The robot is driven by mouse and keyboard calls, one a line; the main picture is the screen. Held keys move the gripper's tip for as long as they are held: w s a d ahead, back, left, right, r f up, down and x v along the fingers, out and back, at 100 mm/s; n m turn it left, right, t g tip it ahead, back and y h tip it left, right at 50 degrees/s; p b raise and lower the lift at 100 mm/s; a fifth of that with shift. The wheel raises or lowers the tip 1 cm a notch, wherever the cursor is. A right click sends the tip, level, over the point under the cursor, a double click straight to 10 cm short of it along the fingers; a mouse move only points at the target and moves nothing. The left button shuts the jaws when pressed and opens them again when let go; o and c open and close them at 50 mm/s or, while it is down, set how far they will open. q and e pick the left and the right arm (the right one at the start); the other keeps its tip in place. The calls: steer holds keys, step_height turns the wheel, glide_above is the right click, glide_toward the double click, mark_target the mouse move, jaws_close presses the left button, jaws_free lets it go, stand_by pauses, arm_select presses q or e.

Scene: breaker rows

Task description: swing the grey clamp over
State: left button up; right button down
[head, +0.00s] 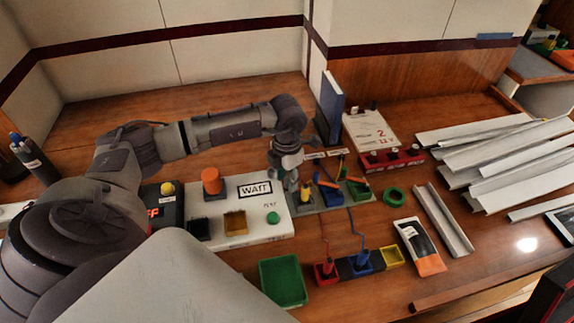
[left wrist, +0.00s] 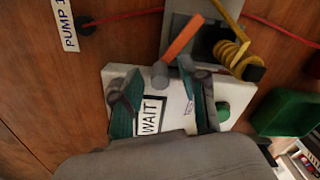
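In the left wrist view, a grey housing (left wrist: 205,45) carries an orange lever (left wrist: 184,38) with a grey rounded end. This end lies between my left gripper's fingertips (left wrist: 158,80), and contact is unclear. The fingers are apart, with no clear grip on anything. In the head view my left gripper (head: 288,172) points down at the left end of a grey strip (head: 325,205) with several coloured blocks. The gripper hides part of that end. I cannot tell for certain which part is the grey clamp. My right gripper is not in view.
A white WAIT panel (head: 255,208) with an orange knob (head: 211,181) stands left of the strip. A blue upright binder (head: 331,105) is behind. Red and blue wires run in front.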

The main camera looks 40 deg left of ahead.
mark_target(287, 178)
arm_select(q)
steer(key=shift+r, duration=0.1)
step_height(287, 178, up, 12)
stand_by(0.5)
stand_by(0.5)
